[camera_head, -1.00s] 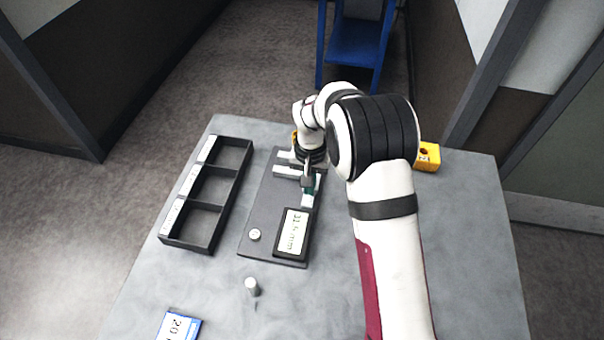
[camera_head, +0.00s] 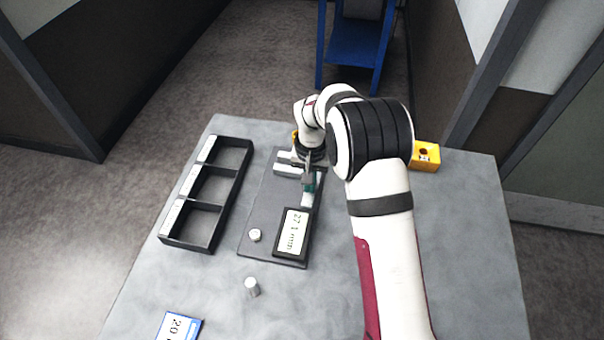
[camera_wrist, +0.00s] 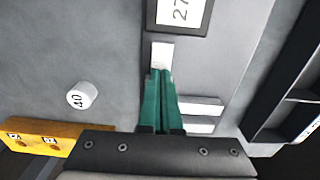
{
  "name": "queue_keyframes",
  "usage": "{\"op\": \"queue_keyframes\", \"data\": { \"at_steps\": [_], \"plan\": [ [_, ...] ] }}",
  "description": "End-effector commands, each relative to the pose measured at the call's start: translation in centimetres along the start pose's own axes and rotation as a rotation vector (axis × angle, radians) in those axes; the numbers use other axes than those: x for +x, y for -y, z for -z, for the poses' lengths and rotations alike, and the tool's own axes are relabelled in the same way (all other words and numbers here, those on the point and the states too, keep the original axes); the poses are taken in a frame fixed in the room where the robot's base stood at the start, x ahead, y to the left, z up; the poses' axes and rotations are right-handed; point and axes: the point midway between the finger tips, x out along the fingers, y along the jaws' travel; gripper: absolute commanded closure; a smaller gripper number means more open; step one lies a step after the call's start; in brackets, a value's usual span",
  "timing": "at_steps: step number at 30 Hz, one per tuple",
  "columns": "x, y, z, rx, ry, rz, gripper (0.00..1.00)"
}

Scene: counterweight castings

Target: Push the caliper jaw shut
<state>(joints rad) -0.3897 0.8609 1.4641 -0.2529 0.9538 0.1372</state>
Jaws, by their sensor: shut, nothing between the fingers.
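The caliper fixture is a dark board (camera_head: 268,205) with two pale jaw bars (camera_head: 288,168) near its far end, also seen in the wrist view (camera_wrist: 200,106). A narrow gap shows between the bars. Its display (camera_head: 292,232) reads about 27.1 mm; part of it shows in the wrist view (camera_wrist: 181,11). A pale beam (camera_wrist: 162,55) runs from the display towards the jaws. My gripper (camera_head: 309,187) is shut and empty, its teal fingers (camera_wrist: 161,72) together over the beam, beside the jaw bars. Whether they touch the jaw is hidden.
A black three-compartment tray (camera_head: 208,245) stands left of the board. A round knob (camera_head: 255,235) is on the board, and a small cylinder (camera_head: 252,287) stands in front. A yellow block (camera_head: 426,158) and a white cylinder marked 40 (camera_wrist: 80,95) lie on the other side.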

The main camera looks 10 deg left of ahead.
Motion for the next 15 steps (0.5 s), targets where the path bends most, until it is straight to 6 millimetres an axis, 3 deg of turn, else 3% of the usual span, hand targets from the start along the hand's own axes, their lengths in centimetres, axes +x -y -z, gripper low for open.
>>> {"op": "queue_keyframes", "data": {
  "at_steps": [15],
  "plan": [
    [0.0,0.0,1.6,0.001,-0.002,0.001,1.00]
  ]
}}
